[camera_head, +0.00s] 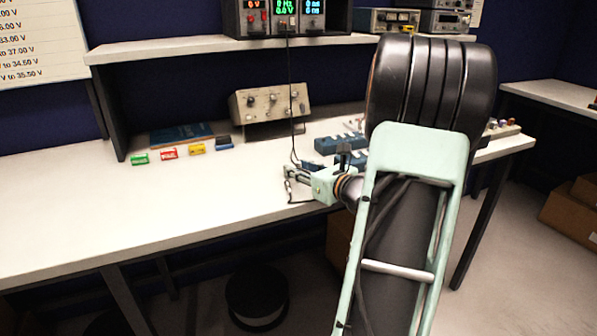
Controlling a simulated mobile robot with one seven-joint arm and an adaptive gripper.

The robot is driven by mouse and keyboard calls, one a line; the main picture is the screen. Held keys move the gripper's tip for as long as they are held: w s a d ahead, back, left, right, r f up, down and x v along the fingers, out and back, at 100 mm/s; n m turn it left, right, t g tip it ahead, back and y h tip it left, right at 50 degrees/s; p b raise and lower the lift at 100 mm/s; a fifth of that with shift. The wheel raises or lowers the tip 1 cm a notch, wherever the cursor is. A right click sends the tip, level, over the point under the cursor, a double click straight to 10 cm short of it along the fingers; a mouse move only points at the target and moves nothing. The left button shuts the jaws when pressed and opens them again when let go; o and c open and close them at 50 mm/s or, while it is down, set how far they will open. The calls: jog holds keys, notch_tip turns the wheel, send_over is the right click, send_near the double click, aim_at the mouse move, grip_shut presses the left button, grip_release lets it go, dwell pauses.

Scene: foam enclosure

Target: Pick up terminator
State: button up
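My gripper (292,178) reaches over the front right part of the workbench (120,220), pointing left. Its pale green body shows, but its fingers are small and partly merged with dark parts, so I cannot tell whether they are open or shut. A thin black cable (291,120) hangs from the instrument on the shelf down to the bench beside the fingers. I cannot pick out the terminator with certainty; it may be too small to see or hidden by my gripper or arm.
Small green (139,159), red (168,153), yellow (196,149) and blue (224,143) items lie in a row at the back. A beige instrument (271,103) stands behind. Blue boxes (337,143) sit beyond my gripper. The bench's left half is clear. A shelf (220,46) overhangs the back.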

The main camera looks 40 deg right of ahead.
jog(key=shift+w, duration=0.2)
grip_shut()
dwell(0.3)
